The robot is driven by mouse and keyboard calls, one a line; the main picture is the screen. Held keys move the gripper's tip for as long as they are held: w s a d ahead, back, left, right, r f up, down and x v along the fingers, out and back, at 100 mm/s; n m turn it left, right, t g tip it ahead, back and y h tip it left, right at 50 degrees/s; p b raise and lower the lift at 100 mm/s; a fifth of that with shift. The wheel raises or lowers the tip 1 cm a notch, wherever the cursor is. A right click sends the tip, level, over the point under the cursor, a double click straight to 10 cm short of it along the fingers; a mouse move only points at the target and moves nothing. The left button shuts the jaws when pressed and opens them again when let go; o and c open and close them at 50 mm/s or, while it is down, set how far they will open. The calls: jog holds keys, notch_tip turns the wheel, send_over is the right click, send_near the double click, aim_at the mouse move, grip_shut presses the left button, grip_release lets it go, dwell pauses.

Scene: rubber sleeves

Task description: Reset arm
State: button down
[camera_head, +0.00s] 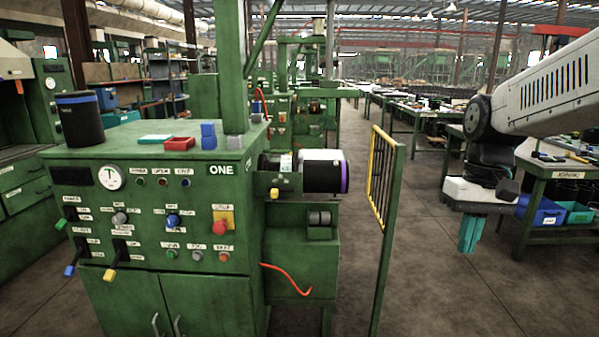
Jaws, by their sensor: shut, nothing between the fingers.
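My arm (545,88) reaches in from the right edge. My gripper (470,233), with teal fingers, hangs down over the aisle. Its fingers are together with nothing between them, and it stands clear of the machine and the fence. A black sleeve with a purple end band (322,172) sits sideways on the right side of the green machine (160,235). A dark sleeve with a blue rim (80,120) stands upright on the machine's top at the left.
A yellow and green guard fence (384,190) stands between the machine and my gripper. A table with a blue bin (541,211) and a teal bin (577,212) is at the right. The floor (450,295) below the gripper is clear. Red and teal trays lie on the machine top.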

jog(key=s+a+f+t, duration=0.1)
jog(key=s, duration=0.8)
jog(key=s+a+f+t, duration=0.1)
jog(key=s+a, duration=0.1)
jog(key=s, duration=0.8)
jog(key=shift+s+a+t+h, duration=0.15)
jog(key=shift+s+t+h, duration=0.15)
jog(key=shift+h, duration=0.1)
